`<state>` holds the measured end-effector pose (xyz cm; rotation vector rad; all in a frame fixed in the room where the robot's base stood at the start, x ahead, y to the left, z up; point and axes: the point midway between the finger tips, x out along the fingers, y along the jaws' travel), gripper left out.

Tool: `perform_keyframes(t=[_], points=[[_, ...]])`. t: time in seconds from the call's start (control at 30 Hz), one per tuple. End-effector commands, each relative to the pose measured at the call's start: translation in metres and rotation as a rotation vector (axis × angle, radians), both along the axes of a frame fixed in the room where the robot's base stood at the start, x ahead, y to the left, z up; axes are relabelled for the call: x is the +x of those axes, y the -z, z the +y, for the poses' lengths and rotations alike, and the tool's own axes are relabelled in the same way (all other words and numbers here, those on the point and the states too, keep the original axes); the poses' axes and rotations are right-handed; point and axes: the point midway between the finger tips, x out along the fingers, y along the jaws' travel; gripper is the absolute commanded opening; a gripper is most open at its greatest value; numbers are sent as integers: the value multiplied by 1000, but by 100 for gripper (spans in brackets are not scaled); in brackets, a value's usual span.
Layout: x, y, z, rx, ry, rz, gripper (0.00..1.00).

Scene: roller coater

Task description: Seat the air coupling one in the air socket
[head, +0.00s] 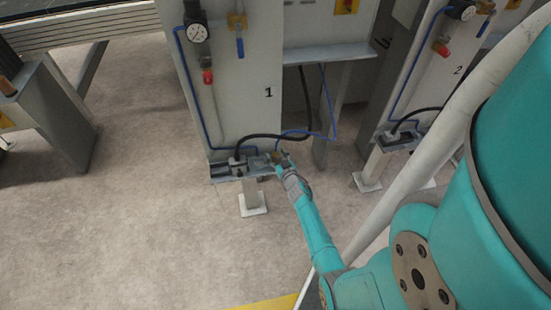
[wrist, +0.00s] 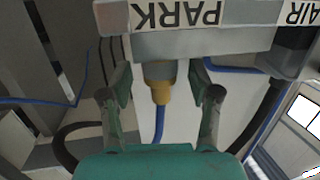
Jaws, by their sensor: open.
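The air coupling one (wrist: 158,84) is a brass fitting with a blue hose running from it. In the wrist view it sits at the underside of a grey block whose label reads PARK (wrist: 175,14), upside down. My gripper (wrist: 160,92) is open, with one finger on each side of the coupling and visible gaps between. In the head view my gripper (head: 283,161) is at the right end of the small shelf (head: 228,176) on station 1. An AIR label (wrist: 300,13) shows at the upper right of the wrist view; the socket opening itself is hidden.
A black cable (head: 280,136) loops from a grey connector (head: 236,165) on the same shelf. A panel marked 1 (head: 248,110) rises behind, with a gauge (head: 197,33) and blue tubing. A similar station 2 (head: 405,100) stands right.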

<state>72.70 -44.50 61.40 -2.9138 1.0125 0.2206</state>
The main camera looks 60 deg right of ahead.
Motion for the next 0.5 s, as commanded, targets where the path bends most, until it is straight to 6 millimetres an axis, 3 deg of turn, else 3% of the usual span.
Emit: perform_keyframes(t=[0.33,0.5], points=[[4,1,-3,1,0,1,59],[4,1,-3,0,0,0,17]])
